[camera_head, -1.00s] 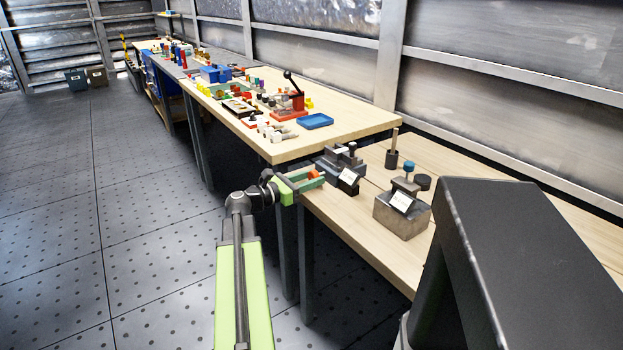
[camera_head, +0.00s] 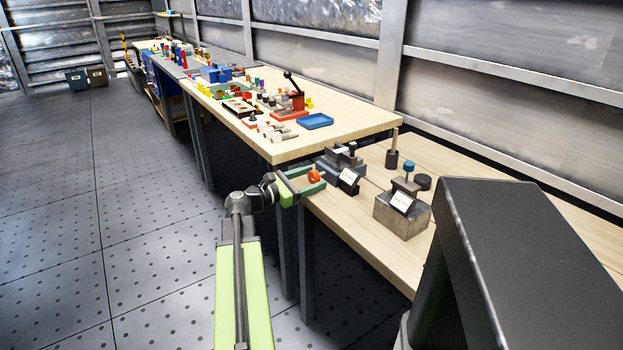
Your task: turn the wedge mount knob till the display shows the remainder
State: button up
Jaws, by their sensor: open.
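An orange knob (camera_head: 314,176) shows at the near left side of a dark stepped metal mount (camera_head: 340,160) on the low bench. This mount carries a small white display (camera_head: 349,176), whose reading is too small to make out. My gripper (camera_head: 317,177) has green fingers and is open, with one finger on either side of the orange knob in the picture. I cannot tell whether either finger touches it. A grey block (camera_head: 402,222) to the right has its own white display (camera_head: 402,202) and a blue knob (camera_head: 409,166) on top.
A black cylinder (camera_head: 424,183) and a dark post (camera_head: 392,158) stand behind the grey block. A higher wooden table (camera_head: 350,134) with a blue tray (camera_head: 315,121) and several parts lies behind my gripper. The low bench's front strip (camera_head: 352,216) is bare.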

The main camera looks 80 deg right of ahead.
jog(key=v, duration=1.7)
jog(key=shift+w+a, duration=0.15)
dwell(0.9)
